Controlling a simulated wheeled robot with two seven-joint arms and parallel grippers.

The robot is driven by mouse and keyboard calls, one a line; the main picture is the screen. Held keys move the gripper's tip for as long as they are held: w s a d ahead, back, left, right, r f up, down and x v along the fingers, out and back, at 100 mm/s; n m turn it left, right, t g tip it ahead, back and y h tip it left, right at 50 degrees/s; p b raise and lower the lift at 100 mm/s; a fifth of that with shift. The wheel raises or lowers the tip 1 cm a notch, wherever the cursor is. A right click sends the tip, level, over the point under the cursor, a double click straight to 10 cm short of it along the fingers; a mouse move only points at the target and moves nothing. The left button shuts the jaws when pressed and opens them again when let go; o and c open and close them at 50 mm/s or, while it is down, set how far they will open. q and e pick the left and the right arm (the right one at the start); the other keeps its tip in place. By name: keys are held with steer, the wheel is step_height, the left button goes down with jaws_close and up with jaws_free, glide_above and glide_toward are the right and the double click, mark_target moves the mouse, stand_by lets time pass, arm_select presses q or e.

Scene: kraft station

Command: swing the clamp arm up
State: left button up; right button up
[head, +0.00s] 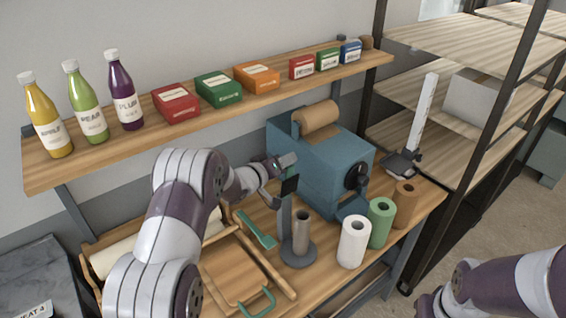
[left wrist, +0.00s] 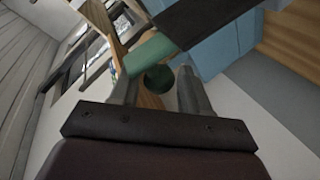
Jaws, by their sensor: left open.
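A stand with a round grey base (head: 298,253), a short spindle and an upright post (head: 285,215) stands on the bench. A black block (head: 290,185) is at the top of the post. A green bar (head: 257,231) lies left of the post; I cannot tell which part is the clamp arm. My left gripper (head: 285,164) is open beside the black block, and contact is unclear. In the left wrist view, a dark green round end (left wrist: 158,78) shows between the fingers, with a black bar (left wrist: 205,20) beyond. My right gripper is not in view.
A blue machine (head: 320,165) stands behind the post. White (head: 353,245), green (head: 380,225) and brown (head: 404,205) rolls stand to the right. A wooden frame (head: 225,275) with a green handle (head: 258,302) lies in front. Bottles and boxes line the shelf (head: 60,175) above.

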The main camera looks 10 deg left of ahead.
arm_select(q)
steer(key=shift+w+a+f, duration=0.1)
steer(key=shift+w+f, duration=0.05)
steer(key=shift+s+a+b, duration=0.1)
steer(key=shift+s+b, duration=0.2)
steer(key=shift+s, duration=0.15)
steer(key=b+v, duration=0.3)
steer(key=v, duration=0.9)
steer(key=shift+w, duration=0.15)
